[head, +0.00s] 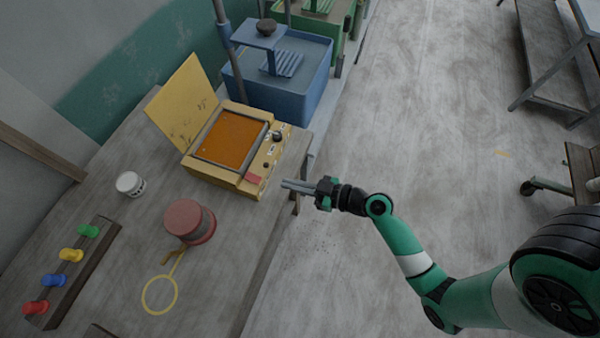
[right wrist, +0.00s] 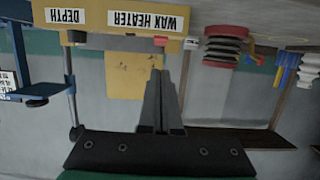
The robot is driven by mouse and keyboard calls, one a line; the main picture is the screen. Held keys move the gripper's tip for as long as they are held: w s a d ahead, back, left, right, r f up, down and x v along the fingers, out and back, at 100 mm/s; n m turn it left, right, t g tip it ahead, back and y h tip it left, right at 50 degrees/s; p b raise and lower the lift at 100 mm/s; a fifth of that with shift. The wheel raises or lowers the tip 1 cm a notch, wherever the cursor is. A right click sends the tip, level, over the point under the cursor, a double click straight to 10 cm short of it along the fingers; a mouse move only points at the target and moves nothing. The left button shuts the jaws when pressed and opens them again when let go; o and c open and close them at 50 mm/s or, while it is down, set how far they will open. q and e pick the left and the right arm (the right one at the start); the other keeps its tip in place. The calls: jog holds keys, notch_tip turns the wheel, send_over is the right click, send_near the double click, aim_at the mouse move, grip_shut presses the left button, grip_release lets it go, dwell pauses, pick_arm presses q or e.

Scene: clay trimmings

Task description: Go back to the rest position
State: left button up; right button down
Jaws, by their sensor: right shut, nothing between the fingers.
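My right gripper (head: 286,185) is shut and empty. It hangs in the air at the right edge of the wooden table (head: 225,270), beside the front corner of the yellow wax heater (head: 225,185). In the right wrist view its closed fingers (right wrist: 160,90) point toward the wax heater's labelled front (right wrist: 120,20), which appears upside down. My left gripper is not in the head view.
The wax heater's lid (head: 182,100) stands open. A red round pot (head: 189,220), a yellow ring (head: 159,295), a white jar (head: 130,184) and a rack of coloured knobs (head: 75,275) are on the table. A blue basin (head: 280,75) stands behind.

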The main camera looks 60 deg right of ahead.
jog(key=shift+s+d, duration=0.2)
jog(key=shift+s, duration=0.95)
